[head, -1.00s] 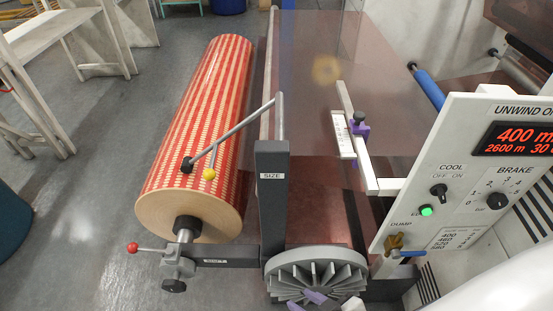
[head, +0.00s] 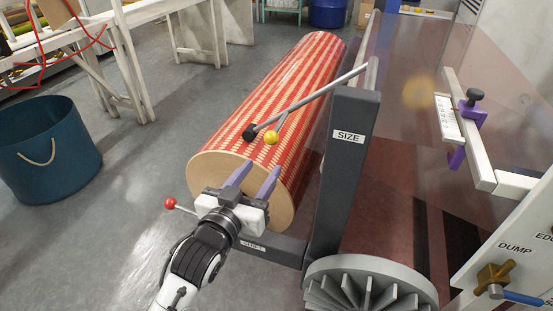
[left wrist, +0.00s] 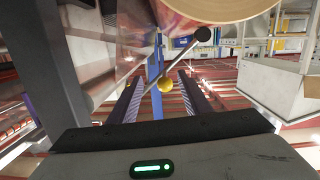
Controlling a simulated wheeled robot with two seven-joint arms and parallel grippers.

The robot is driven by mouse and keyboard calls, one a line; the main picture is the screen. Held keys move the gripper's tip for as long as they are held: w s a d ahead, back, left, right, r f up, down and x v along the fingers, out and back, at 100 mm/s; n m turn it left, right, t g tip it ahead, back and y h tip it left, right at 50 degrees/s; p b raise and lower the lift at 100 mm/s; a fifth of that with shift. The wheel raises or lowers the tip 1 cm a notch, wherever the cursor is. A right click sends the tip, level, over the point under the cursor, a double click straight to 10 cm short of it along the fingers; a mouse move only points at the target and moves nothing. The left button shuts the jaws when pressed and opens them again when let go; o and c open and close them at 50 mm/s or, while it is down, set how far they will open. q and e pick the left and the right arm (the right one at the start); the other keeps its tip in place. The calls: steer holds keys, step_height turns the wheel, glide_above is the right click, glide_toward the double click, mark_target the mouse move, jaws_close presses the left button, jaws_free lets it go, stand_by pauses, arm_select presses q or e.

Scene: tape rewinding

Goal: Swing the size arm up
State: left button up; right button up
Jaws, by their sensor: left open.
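The size arm (head: 315,95) is a thin grey rod running from the top of the dark post labelled SIZE down to the red and cream roll (head: 285,95). Its black end (head: 249,132) appears to rest on the roll. A yellow ball (head: 271,137) hangs on a short stem from the arm. My left gripper (head: 256,175) is open and empty in front of the roll's near end, below the ball in the head view. In the left wrist view the ball (left wrist: 165,84) appears between the open fingers (left wrist: 160,82), beyond them. My right gripper is out of view.
The post (head: 342,180) stands right of the gripper, with a grey finned wheel (head: 370,290) at its foot. A red-knobbed lever (head: 170,203) is left of the gripper. A panel with a DUMP valve (head: 495,278) is at right. A blue bin (head: 45,150) stands on the floor at left.

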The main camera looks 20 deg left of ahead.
mark_target(275, 129)
arm_select(q)
steer(key=r, duration=0.1)
steer(key=w+b, duration=0.1)
steer(key=w+r+t, duration=0.1)
steer(key=shift+w+a+r+n, duration=0.1)
steer(key=shift+a+r+n, duration=0.15)
steer(key=shift+r+n, duration=0.1)
steer(key=w+b, duration=0.2)
steer(key=w, duration=0.7)
steer(key=shift+d, duration=0.15)
steer(key=shift+w, duration=0.4)
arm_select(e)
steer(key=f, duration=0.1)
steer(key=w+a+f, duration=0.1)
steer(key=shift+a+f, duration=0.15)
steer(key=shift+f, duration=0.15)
arm_select(q)
jaws_close()
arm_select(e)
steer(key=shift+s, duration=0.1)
